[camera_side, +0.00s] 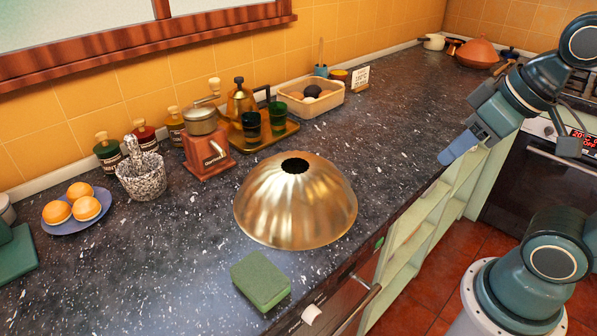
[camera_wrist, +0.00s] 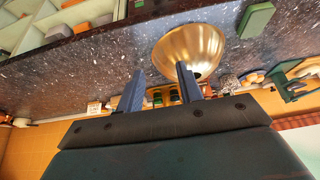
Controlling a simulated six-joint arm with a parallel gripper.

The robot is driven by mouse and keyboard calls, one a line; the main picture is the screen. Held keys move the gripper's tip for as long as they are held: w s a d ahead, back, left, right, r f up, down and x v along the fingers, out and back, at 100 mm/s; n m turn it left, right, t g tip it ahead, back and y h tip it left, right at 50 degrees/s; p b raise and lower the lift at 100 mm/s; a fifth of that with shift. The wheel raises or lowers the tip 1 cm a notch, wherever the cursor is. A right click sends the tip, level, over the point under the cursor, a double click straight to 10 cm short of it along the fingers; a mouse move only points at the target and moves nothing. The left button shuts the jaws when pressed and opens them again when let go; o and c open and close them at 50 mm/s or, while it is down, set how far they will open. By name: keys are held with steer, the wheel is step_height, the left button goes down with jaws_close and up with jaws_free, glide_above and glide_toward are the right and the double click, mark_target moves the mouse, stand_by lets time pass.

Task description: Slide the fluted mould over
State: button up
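The fluted mould (camera_side: 300,215) is a shiny gold dome with ribbed sides and a dark round hole at its top. It sits wide side down on the dark speckled counter (camera_side: 215,265). It also shows in the wrist view (camera_wrist: 190,48), beyond my fingers. My gripper (camera_side: 450,157) is in the air to the right of the mould in the side view, near the counter's front edge and well apart from it. In the wrist view its two blue fingers (camera_wrist: 160,70) stand apart with nothing held between them.
A green sponge (camera_side: 261,281) lies in front of the mould, close to the counter edge. Behind it stand a coffee grinder (camera_side: 205,145), a tray with dark glasses (camera_side: 264,137) and a stone mortar (camera_side: 142,177). The counter right of the mould is clear.

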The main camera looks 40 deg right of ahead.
steer(key=c, duration=0.6)
steer(key=shift+w+r, duration=0.15)
steer(key=shift+w, duration=0.05)
jaws_close()
steer(key=w+a+r+n+g, duration=0.1)
steer(key=w+a+n, duration=0.2)
steer(key=w, duration=0.3)
steer(key=w+a+r+n+g+h, duration=0.1)
steer(key=w+a+n, duration=0.2)
steer(key=w, duration=0.3)
steer(key=w+a+r+n+g, duration=0.1)
steer(key=w+a+n, duration=0.1)
steer(key=w+n, duration=0.35)
steer(key=w+a+f+n+g+h, duration=0.1)
steer(key=w+a+f+n, duration=0.2)
steer(key=a+f, duration=0.3)
steer(key=w+a+f+n+g, duration=0.1)
steer(key=w+a+f+n, duration=0.2)
steer(key=a, duration=1.1)
step_height(320, 180, down, 3)
steer(key=shift+w+r+g+h, duration=0.1)
steer(key=shift+w+g+h, duration=0.25)
steer(key=shift+w, duration=0.6)
